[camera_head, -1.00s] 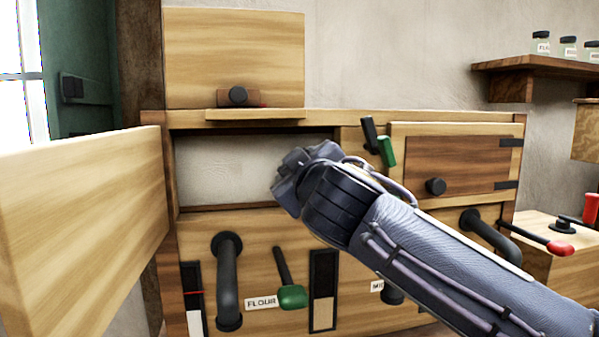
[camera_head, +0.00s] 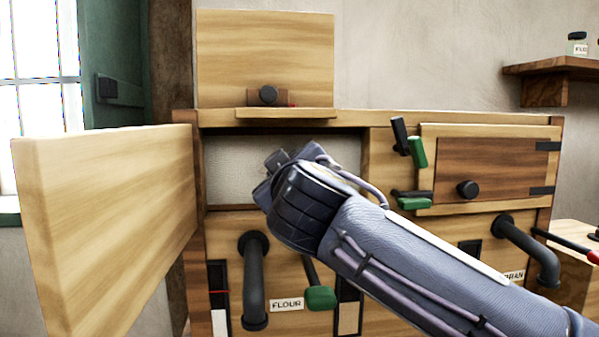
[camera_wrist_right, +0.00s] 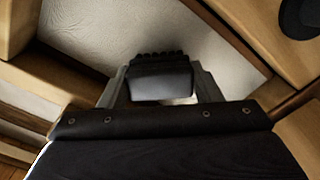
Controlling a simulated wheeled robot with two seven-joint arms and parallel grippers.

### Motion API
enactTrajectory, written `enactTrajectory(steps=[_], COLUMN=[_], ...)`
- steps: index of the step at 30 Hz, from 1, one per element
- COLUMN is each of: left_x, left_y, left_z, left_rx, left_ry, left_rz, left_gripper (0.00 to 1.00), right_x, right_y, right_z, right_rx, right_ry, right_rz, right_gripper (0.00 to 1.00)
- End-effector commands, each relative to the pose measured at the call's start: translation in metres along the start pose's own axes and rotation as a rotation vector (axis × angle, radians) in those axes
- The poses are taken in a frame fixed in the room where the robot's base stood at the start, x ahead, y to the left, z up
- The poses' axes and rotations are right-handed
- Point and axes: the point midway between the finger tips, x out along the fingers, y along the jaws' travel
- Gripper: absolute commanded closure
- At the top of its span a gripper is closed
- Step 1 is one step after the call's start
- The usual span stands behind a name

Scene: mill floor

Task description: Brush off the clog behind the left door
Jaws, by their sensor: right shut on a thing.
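The left door (camera_head: 115,215) stands swung wide open at the left of the wooden cabinet. Behind it is a rectangular opening (camera_head: 232,168) with a pale, textured surface inside. No separate clog can be made out on it. My right gripper (camera_head: 272,178) is at the front of this opening, its fingers mostly hidden by my wrist in the head view. In the right wrist view the right gripper (camera_wrist_right: 160,88) is shut on a dark block with a bumpy black edge, seemingly a brush (camera_wrist_right: 160,78), with the pale surface beyond it. My left gripper is not in view.
A closed right door (camera_head: 500,168) has a dark knob. Green-handled levers (camera_head: 412,150) and dark pipes (camera_head: 254,280) jut from the front. A board (camera_head: 265,55) stands above the opening. A shelf (camera_head: 555,68) with jars is at the right.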

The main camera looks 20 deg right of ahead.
Motion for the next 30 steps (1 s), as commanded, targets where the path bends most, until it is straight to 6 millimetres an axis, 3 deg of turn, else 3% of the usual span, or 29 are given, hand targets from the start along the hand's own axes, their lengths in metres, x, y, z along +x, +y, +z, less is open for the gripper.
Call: enactTrajectory(steps=[30], left_x=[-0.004], left_y=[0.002], left_z=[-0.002], left_rx=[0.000], left_ry=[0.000], left_rz=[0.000], left_gripper=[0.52], right_x=[0.001], right_y=[-0.050], right_z=[-0.042], right_rx=[-0.002], right_ry=[0.002], right_rz=[-0.002], right_gripper=[0.60])
